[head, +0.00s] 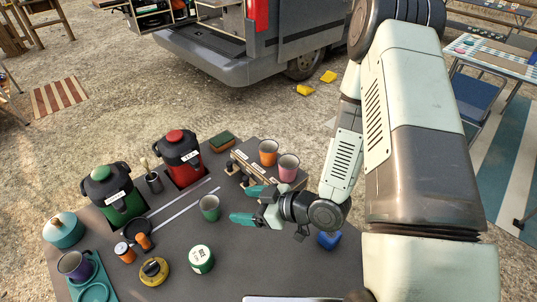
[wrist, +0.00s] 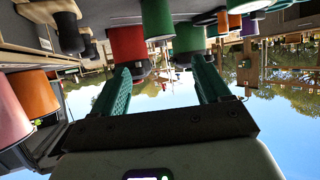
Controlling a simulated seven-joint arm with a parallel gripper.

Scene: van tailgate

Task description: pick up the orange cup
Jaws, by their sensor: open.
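The orange cup (head: 268,150) stands upright on a small raised stand (head: 243,158) at the table's back right, just left of and behind a pink cup (head: 288,166). In the wrist view, which looks upside down, the orange cup (wrist: 36,92) shows at the left edge beside the pink cup (wrist: 10,115). My gripper (head: 244,206) is open and empty, in front of the stand with its teal fingers pointing left. Its fingers also show in the wrist view (wrist: 160,70), with no cup between them. A green cup (head: 209,208) is just left of the fingertips.
A red canister (head: 180,160) and a green canister (head: 113,194) stand at the back left of the dark table (head: 225,262). A green-white tin (head: 201,259), a yellow round item (head: 154,271) and a blue block (head: 329,240) lie nearer. A sponge (head: 222,142) is left of the stand.

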